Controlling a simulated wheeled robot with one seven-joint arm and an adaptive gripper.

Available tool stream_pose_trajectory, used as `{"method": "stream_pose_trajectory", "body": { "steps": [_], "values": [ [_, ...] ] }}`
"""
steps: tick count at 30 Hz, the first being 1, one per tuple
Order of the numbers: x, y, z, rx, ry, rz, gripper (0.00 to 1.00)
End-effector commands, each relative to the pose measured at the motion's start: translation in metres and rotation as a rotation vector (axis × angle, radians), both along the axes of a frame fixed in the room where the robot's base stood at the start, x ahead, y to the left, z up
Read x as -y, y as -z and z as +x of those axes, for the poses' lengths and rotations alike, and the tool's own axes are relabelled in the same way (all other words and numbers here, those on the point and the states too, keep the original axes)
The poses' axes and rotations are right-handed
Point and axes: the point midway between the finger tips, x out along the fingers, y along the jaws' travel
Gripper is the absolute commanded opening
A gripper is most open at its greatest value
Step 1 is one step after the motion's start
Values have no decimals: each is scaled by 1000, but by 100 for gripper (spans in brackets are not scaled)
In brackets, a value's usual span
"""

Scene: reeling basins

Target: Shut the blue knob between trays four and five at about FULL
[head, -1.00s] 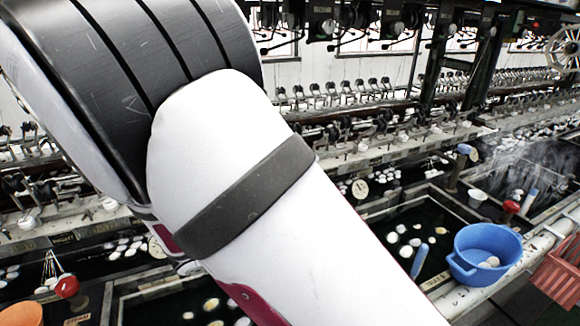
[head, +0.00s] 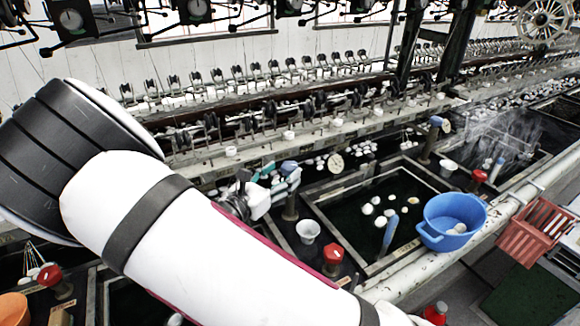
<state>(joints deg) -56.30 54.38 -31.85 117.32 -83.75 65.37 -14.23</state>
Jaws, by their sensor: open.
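A blue knob (head: 289,167) sits on top of a brown post (head: 290,208) at the left edge of a dark water tray (head: 322,218) with white cocoons. My gripper (head: 279,179) is at this knob, its teal-tipped fingers open just left of and in front of it. I cannot tell whether a finger touches the knob. A second blue knob (head: 436,121) stands on a post at the tray's far right corner. The tray numbers and knob markings are too small to read.
A red knob (head: 333,253) and a white cup (head: 308,231) stand close below my gripper. A blue basin (head: 428,238) rests on the front ledge, beside a red crate (head: 525,236).

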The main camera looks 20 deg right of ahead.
Motion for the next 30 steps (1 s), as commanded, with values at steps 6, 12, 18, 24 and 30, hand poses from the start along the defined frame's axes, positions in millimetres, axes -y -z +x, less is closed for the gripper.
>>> {"method": "stream_pose_trajectory", "body": {
  "steps": [6,12,18,24,30],
  "values": [
    [25,0,18,-1,2,-1,57],
    [33,0,24,-1,0,1,57],
    [34,0,25,-1,0,1,57],
    [34,0,24,-1,0,1,25],
    [34,0,24,-1,1,1,8]
  ]
}}
